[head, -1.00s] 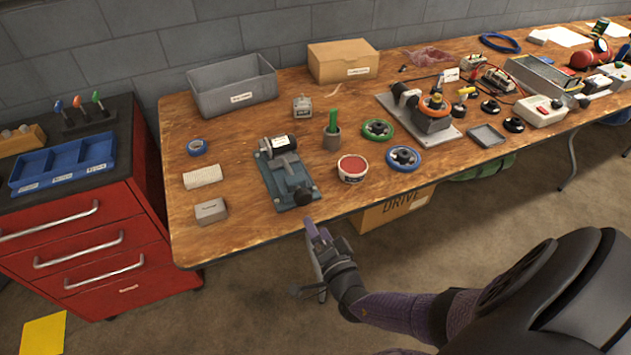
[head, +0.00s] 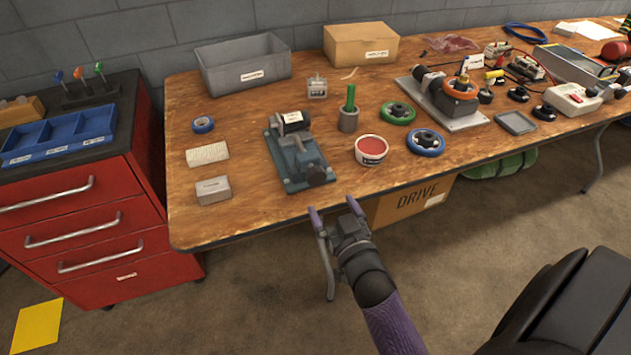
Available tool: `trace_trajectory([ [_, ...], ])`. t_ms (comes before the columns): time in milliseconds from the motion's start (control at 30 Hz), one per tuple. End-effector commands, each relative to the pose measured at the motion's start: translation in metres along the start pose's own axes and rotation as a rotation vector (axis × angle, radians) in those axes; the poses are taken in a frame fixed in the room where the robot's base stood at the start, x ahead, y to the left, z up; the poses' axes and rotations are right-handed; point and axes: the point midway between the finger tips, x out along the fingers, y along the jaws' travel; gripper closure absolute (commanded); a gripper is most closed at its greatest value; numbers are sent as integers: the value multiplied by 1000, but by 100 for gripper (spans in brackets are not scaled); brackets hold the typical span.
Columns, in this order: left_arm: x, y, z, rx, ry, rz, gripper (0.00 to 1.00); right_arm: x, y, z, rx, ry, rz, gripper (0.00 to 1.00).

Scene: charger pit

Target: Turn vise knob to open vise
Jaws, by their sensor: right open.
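The vise (head: 291,155) is a blue-green block on a flat base near the front edge of the wooden table. Its dark round knob (head: 316,175) faces the table's front edge. A dark cylinder with a white label (head: 291,122) sits at the vise's far end; I cannot tell whether the jaws grip it. My right gripper (head: 334,212) is open and empty, with purple-tipped fingers. It is just in front of the table edge, below and slightly right of the knob, and apart from it. My left gripper is not in view.
A red-topped tub (head: 371,151), a blue ring wheel (head: 425,142) and a green ring wheel (head: 398,113) stand right of the vise. A grey box (head: 213,190) and white block (head: 207,154) lie left. A cardboard box (head: 410,202) is under the table.

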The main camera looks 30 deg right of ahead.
Motion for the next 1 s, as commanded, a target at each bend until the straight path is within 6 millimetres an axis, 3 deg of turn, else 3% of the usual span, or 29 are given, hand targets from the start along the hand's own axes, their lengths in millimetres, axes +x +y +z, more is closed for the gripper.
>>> trace_trajectory([
  [200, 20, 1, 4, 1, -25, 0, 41, 53, -1, 4, -7, -1, -4, 2],
  [333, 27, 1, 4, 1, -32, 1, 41, 76, -1, 4, -7, -3, -3, 2],
  [500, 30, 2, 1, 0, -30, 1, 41, 90, -1, 2, -9, -4, -3, 2],
  [733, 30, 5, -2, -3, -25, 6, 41, 91, -1, 1, -10, -5, -3, 2],
  [767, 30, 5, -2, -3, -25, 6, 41, 91, -1, 1, -10, -5, -3, 4],
  [1000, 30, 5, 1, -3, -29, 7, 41, 91, -1, 1, -10, -5, -3, 55],
])
